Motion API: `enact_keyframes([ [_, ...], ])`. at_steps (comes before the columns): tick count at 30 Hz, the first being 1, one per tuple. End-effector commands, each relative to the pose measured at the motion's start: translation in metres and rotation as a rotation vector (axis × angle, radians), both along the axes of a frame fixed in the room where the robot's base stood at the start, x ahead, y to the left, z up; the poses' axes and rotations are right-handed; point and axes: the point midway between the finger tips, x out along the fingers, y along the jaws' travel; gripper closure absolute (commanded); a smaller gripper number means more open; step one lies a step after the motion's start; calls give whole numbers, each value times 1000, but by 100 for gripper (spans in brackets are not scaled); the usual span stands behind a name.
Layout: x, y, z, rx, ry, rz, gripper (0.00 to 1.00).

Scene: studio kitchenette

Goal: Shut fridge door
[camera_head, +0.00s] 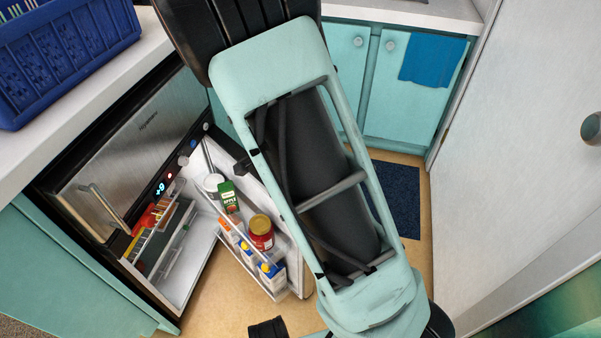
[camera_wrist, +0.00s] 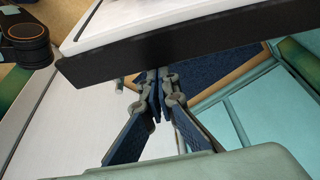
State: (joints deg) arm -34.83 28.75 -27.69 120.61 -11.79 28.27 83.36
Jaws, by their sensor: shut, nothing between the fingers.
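The fridge (camera_head: 135,150) stands under the counter at the left in the head view, its lower compartment open. The fridge door (camera_head: 222,155) stands swung out to the right, with a carton, a jar and bottles in its inner shelves. My arm crosses in front of the door's right side and hides its outer face. In the wrist view, my gripper (camera_wrist: 160,78) is shut and empty. Its fingertips are close to a dark-edged white panel that looks like the fridge door (camera_wrist: 185,50); I cannot tell whether they touch it. My gripper is hidden in the head view.
A blue basket (camera_head: 65,60) is on the counter (camera_head: 95,95). Teal cabinets (camera_head: 405,95) with a blue towel (camera_head: 432,60) stand at the back. A dark mat (camera_head: 402,200) lies on the floor. A white door (camera_head: 520,150) bounds the right side.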

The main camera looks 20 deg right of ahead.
Motion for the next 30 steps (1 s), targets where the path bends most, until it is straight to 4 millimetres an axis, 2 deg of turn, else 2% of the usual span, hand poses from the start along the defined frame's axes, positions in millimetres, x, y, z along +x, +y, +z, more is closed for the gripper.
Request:
enact_keyframes([
  [16,-38,92,3,-2,2,-267,100],
  [30,-51,176,2,0,0,-495,100],
])
